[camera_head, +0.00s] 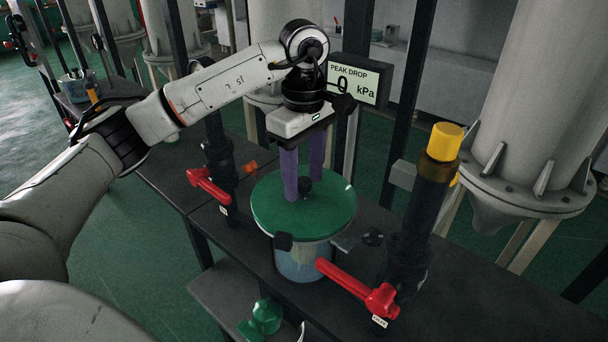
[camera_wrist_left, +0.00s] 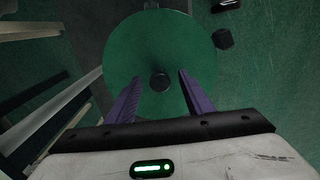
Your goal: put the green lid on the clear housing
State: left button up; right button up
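The green lid (camera_head: 275,215) is a flat round disc with a black knob (camera_head: 305,186) at its centre. It lies over the top of the clear housing (camera_head: 302,265), roughly level; whether it is fully seated I cannot tell. The lid covers most of the housing. My left gripper (camera_head: 303,188) points down over the lid, its two purple fingers apart on either side of the knob. In the left wrist view the lid (camera_wrist_left: 125,50) shows below the open fingers (camera_wrist_left: 160,77), with a visible gap on both sides of the knob (camera_wrist_left: 160,82). My right gripper is not in view.
A red-handled valve (camera_head: 208,185) stands left of the housing. Another red handle (camera_head: 350,285) and a dark post with a yellow cap (camera_head: 445,142) stand close on the right. A display (camera_head: 358,80) is behind. A green object (camera_head: 262,318) lies on the lower shelf.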

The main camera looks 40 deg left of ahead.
pick_arm(q)
notch_tip(320, 180, up, 10)
jog(key=p, duration=0.1)
jog(key=shift+r, duration=0.15)
dwell(0.4)
jog(key=shift+s, duration=0.1)
dwell(0.4)
